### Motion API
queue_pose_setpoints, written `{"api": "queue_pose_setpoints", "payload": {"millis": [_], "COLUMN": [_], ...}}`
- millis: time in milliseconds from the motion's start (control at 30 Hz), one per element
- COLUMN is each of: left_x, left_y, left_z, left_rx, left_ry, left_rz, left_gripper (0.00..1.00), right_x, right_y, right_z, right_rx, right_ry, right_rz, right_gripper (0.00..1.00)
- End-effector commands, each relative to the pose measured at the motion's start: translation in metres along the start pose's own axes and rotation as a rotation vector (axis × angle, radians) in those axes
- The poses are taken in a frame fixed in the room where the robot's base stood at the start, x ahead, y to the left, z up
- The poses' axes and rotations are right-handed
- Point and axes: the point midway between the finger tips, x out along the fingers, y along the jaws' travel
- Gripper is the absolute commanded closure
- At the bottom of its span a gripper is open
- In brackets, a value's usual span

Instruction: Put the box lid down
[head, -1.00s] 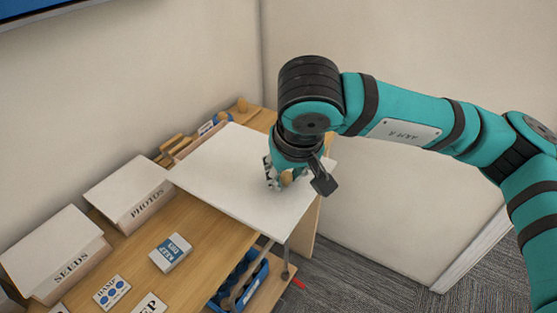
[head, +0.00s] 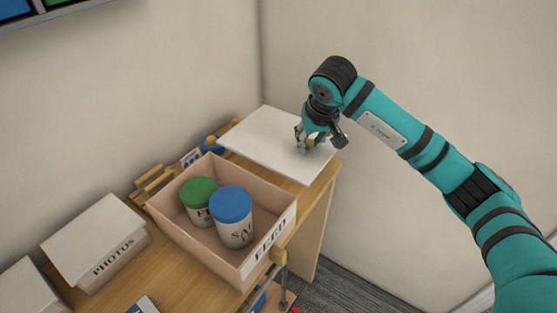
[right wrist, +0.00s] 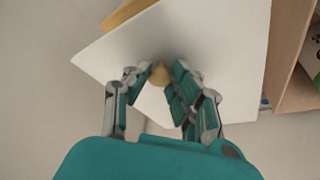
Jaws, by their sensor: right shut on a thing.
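The white box lid (head: 262,141) is a flat square panel at the far right end of the wooden table. My right gripper (head: 304,143) is above it, shut on its small round knob. The right wrist view shows the knob (right wrist: 161,74) between the fingers (right wrist: 160,78) and the lid (right wrist: 215,45) spread beneath them. I cannot tell whether the lid touches the tabletop. The open pinkish box marked FEED (head: 180,232) stands just in front of the lid. My left gripper is not in view.
In the FEED box stand a green-lidded jar (head: 199,206) and a blue-lidded jar (head: 234,225). A lidded PHOTOS box (head: 118,258) stands to the left. Wooden items (head: 152,183) lie behind the box. A wall (head: 430,80) rises beyond the table's end.

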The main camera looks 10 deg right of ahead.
Motion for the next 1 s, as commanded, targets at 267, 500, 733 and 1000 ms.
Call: {"api": "queue_pose_setpoints", "payload": {"millis": [267,500,733,1000], "left_x": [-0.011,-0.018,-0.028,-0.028], "left_y": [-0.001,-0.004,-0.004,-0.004], "left_z": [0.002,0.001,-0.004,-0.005], "left_rx": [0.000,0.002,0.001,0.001], "left_ry": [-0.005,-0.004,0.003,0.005], "left_rz": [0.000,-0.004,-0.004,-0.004], "left_gripper": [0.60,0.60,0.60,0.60], "right_x": [0.034,0.061,0.090,0.098], "right_y": [0.008,0.007,0.007,0.007], "right_z": [0.013,0.023,0.035,0.037], "right_rx": [0.006,0.006,0.007,0.005], "right_ry": [-0.006,-0.001,-0.003,0.002], "right_rz": [0.001,0.000,0.001,0.001], "right_gripper": [1.00,1.00,1.00,1.00]}}
